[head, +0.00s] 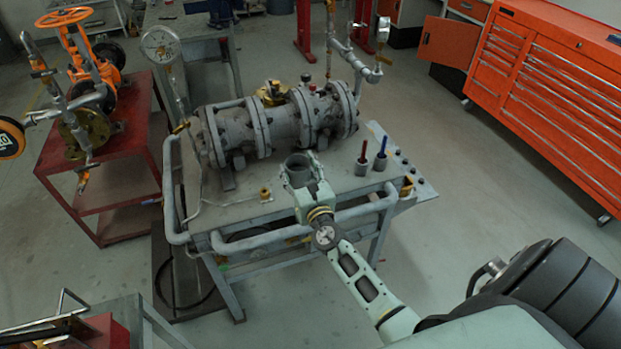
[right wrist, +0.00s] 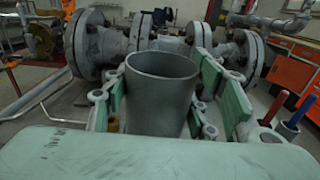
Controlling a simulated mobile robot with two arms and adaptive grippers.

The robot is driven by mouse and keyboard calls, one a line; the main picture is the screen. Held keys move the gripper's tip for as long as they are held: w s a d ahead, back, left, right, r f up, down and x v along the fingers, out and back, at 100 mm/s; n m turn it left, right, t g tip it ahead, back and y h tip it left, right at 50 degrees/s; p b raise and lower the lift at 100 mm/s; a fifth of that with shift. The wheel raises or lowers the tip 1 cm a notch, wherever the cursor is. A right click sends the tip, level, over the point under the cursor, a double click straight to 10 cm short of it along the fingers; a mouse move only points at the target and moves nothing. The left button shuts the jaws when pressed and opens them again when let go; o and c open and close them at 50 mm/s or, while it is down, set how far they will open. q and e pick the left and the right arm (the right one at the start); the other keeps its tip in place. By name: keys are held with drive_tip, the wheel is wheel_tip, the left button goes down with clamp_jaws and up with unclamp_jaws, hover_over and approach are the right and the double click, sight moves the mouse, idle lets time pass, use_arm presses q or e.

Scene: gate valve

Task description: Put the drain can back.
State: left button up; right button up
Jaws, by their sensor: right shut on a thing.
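The drain can is a grey, open-topped metal cylinder, and it shows large in the right wrist view (right wrist: 160,98). In the head view the can (head: 298,174) is at the front middle of the grey workbench (head: 345,182). My right gripper (head: 300,168) is shut on the can, with its pale green fingers on both sides of it. The can looks upright and empty. I cannot tell whether its base touches the bench top. My left gripper is not in view.
A grey flanged valve assembly (head: 285,122) with gauges stands behind the can. A red and a blue screwdriver stand in holders (head: 362,166) to the right. A pipe rail (head: 350,212) runs along the bench front. A red cart (head: 130,135) is left.

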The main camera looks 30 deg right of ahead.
sight(304, 168)
drive_tip(key=w+d+f+b, duration=0.1)
drive_tip(key=d+b, duration=0.1)
drive_tip(key=w+d+f+b, duration=0.2)
drive_tip(key=shift+f, duration=0.3)
drive_tip(key=w+d+f+b, duration=0.1)
drive_tip(key=f+b, duration=0.1)
drive_tip(key=b, duration=0.1)
drive_tip(key=w+d+f+b, duration=0.1)
drive_tip(key=d+f+b, duration=0.1)
drive_tip(key=b, duration=0.2)
drive_tip(key=w+d+f+b, duration=0.1)
drive_tip(key=f+b, duration=0.2)
drive_tip(key=shift+w+d+b, duration=0.25)
drive_tip(key=shift+w+b, duration=0.05)
drive_tip(key=shift+w, duration=0.05)
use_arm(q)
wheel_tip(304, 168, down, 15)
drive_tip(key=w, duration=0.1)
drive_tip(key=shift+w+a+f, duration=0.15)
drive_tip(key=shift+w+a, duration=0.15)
use_arm(e)
drive_tip(key=shift+r, duration=0.1)
